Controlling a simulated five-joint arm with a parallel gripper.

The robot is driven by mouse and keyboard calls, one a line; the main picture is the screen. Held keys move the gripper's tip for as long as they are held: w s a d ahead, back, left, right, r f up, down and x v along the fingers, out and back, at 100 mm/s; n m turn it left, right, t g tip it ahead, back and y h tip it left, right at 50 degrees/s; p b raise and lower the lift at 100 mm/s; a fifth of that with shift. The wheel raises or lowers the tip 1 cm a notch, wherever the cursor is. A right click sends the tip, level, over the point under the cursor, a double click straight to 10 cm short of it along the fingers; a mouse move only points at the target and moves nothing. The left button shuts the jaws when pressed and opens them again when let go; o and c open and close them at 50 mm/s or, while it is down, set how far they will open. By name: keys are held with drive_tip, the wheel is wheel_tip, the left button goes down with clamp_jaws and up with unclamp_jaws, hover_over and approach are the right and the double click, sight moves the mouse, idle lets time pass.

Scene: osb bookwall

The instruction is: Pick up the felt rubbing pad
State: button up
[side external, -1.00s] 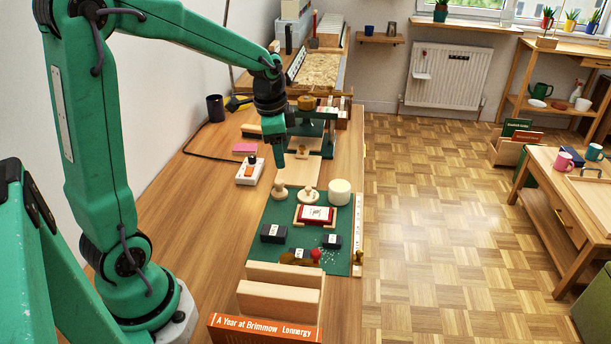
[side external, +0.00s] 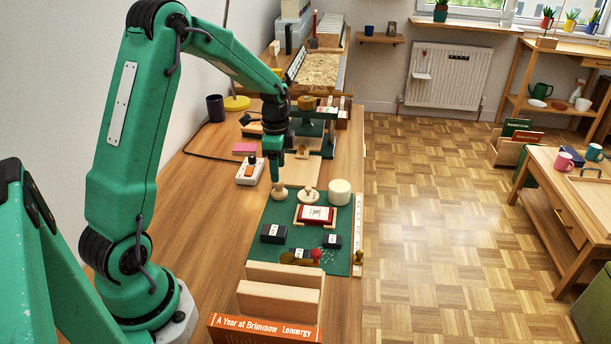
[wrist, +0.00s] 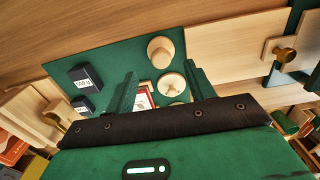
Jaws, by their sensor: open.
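A pale round pad with a wooden knob (side external: 308,195) stands on the green mat (side external: 347,228); it looks like the felt rubbing pad. It also shows in the wrist view (wrist: 172,86). A similar all-wooden knobbed piece (side external: 279,193) stands to its left, and shows in the wrist view (wrist: 160,52) too. My gripper (side external: 277,174) points down just above the left wooden piece, open and empty. In the wrist view its fingers (wrist: 160,74) are spread, with the two knobbed pieces between and beyond them. I cannot tell the exact height gap.
A cream cylinder (side external: 340,192) stands right of the pad. A red-and-white card in a wooden frame (side external: 315,214) and black weight blocks (side external: 273,233) lie nearer. A green press (side external: 324,140) stands behind.

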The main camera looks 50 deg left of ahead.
sight(279, 185)
drive_tip(key=shift+f, duration=0.85)
drive_tip(key=shift+f, duration=0.1)
drive_tip(key=shift+f, duration=2.55)
drive_tip(key=c, duration=0.8)
